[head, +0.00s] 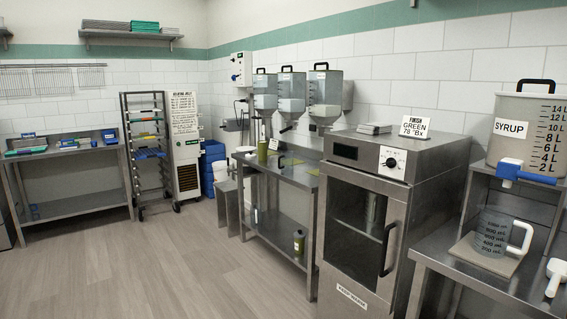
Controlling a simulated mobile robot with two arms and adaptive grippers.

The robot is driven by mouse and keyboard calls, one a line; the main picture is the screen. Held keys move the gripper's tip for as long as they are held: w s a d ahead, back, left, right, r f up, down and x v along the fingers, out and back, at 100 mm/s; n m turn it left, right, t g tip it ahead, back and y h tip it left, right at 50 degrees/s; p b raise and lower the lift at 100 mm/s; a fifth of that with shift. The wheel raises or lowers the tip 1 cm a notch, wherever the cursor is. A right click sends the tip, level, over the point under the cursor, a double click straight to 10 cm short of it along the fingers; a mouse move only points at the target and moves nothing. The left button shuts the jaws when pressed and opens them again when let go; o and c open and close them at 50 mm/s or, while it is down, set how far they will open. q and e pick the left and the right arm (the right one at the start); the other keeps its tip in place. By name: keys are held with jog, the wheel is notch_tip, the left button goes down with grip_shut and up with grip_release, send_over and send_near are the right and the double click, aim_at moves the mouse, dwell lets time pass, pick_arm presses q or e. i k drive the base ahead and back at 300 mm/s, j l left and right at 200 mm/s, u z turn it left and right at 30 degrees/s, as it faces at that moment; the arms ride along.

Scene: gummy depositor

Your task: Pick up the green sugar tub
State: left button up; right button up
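Two small olive-green containers are in the head view, and I cannot tell from their looks which is the green sugar tub. One green container (262,149) stands upright on the steel bench below the hoppers. Another green container (298,242) stands on the lower shelf of the same bench, near its right end. Both are far off and too small to read any label. Neither of my grippers is in view.
The steel bench (296,180) stands along the right wall with hoppers (292,92) above it. A steel cabinet (350,230) and a bench with a syrup tank (525,125) and measuring jug (492,232) stand nearer. A tray rack (148,150) is behind. The floor (150,265) is clear.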

aim_at(262, 145)
jog(key=i+u, duration=0.35)
jog(key=i, duration=1.4)
